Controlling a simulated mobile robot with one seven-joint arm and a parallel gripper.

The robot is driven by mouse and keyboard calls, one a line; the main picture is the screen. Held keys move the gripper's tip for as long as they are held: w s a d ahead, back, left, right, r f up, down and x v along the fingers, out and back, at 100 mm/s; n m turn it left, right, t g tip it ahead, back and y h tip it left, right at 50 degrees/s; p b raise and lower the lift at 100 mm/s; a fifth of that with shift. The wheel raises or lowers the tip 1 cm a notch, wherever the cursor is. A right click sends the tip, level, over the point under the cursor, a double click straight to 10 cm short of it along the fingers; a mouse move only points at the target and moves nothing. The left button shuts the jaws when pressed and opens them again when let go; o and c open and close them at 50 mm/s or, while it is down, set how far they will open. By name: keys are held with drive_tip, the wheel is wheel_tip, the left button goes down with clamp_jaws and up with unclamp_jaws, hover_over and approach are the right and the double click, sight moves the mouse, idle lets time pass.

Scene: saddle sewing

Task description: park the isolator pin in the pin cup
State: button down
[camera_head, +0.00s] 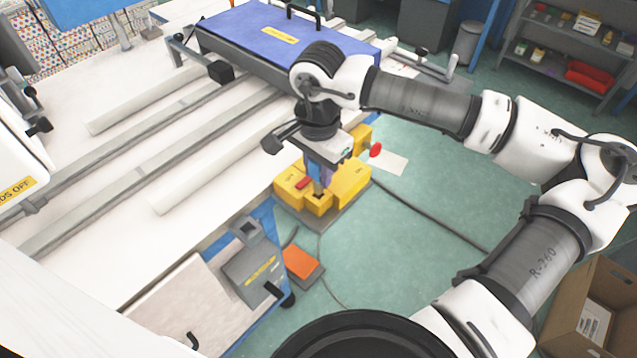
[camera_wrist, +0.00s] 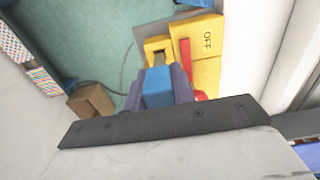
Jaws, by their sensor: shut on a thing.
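My gripper (camera_head: 321,178) is over the yellow isolator unit (camera_head: 349,181) in the head view. In the wrist view its two purple fingers (camera_wrist: 158,73) are shut on a blue block, which I take as the isolator pin (camera_wrist: 158,88). The pin's lower end is hard to make out, and I cannot tell whether it sits in or just above the unit's yellow square-holed bracket (camera_head: 318,203). A grey box with an open square holder on top (camera_head: 246,229), possibly the pin cup, stands lower left of the gripper. The unit has a red lever (camera_wrist: 186,65) beside an OFF mark.
A white table with long rails (camera_head: 150,155) fills the left. A blue-topped case (camera_head: 270,38) lies behind the gripper. An orange pedal-like box (camera_head: 301,262) is near the grey box. A cardboard box (camera_head: 590,310) stands at lower right. Cables cross the green floor.

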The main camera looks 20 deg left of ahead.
drive_tip(key=shift+r, duration=0.2)
drive_tip(key=shift+r+p, duration=0.7)
drive_tip(key=shift+r, duration=1.25)
